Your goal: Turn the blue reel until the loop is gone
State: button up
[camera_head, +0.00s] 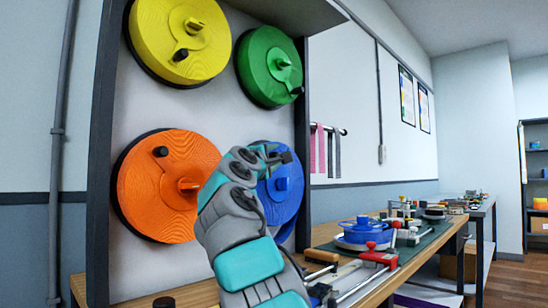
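The blue reel (289,201) is mounted on the wall panel at lower right, partly hidden behind my arm. Its raised hub (282,184) shows just below my gripper. My gripper (283,157) is at the upper part of the blue reel, where a crank knob may be hidden. I cannot tell whether its fingers are open or shut on something. A bit of blue shows below the reel's lower edge; I cannot make out whether it is a strap loop.
The yellow reel (150,38), green reel (258,68) and orange reel (145,200) share the panel (200,112). A dark post (302,130) stands close right of the blue reel. A cluttered workbench (440,247) runs along the wall to the right.

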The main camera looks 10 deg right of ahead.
grip_shut()
dwell(1.2)
